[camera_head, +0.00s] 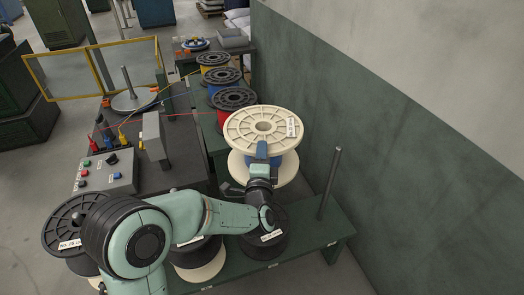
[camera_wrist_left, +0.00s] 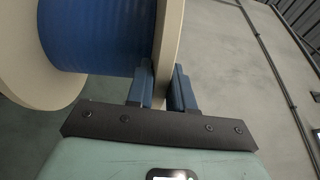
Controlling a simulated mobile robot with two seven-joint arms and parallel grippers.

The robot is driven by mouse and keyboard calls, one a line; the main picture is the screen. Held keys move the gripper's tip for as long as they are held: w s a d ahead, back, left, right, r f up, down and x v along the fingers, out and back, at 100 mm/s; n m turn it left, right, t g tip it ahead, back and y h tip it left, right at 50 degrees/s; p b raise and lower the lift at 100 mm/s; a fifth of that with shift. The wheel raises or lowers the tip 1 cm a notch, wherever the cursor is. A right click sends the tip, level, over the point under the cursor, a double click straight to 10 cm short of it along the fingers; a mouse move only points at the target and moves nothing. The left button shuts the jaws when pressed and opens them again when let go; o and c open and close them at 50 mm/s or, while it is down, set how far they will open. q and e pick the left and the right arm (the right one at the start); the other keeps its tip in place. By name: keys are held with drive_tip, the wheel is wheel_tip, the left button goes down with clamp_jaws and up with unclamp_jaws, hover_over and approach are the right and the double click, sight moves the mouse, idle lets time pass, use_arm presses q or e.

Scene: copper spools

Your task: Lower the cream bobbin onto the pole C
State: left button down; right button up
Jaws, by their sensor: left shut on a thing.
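The cream bobbin (camera_head: 245,135), wound with blue, hangs upright in the head view with its hub hole facing up. My left gripper (camera_head: 262,152) is shut on the near edge of its upper flange. The left wrist view shows the cream flange (camera_wrist_left: 170,40) between the two fingers, with the blue winding (camera_wrist_left: 95,35) beside it. A bare grey pole (camera_head: 330,183) stands at the right end of the green bench; I take it as pole C, though its label is not readable. The bobbin is left of and beyond this pole, apart from it. My right gripper is not in view.
Dark spools (camera_head: 68,222) sit along the green bench (camera_head: 310,258), partly hidden by my left arm. Red (camera_head: 234,112), blue and yellow spools stand behind the bobbin. A green-grey wall (camera_head: 400,160) rises close behind the pole. A control box (camera_head: 105,172) is at left.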

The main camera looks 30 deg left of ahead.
use_arm(q)
drive_tip(key=shift+f+b, duration=2.25)
drive_tip(key=shift+f, duration=1.1)
wheel_tip(320, 180, down, 4)
drive_tip(key=shift+r+b, duration=0.25)
drive_tip(key=shift+b, duration=1)
wheel_tip(320, 180, down, 3)
drive_tip(key=shift+r+b, duration=0.15)
drive_tip(key=shift+b, duration=0.9)
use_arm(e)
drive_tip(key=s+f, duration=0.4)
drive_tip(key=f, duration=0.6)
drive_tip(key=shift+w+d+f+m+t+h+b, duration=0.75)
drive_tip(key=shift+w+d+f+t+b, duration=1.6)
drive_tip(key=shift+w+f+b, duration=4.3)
use_arm(q)
wheel_tip(320, 180, down, 23)
drive_tip(key=b, duration=0.1)
drive_tip(key=shift+b, duration=0.4)
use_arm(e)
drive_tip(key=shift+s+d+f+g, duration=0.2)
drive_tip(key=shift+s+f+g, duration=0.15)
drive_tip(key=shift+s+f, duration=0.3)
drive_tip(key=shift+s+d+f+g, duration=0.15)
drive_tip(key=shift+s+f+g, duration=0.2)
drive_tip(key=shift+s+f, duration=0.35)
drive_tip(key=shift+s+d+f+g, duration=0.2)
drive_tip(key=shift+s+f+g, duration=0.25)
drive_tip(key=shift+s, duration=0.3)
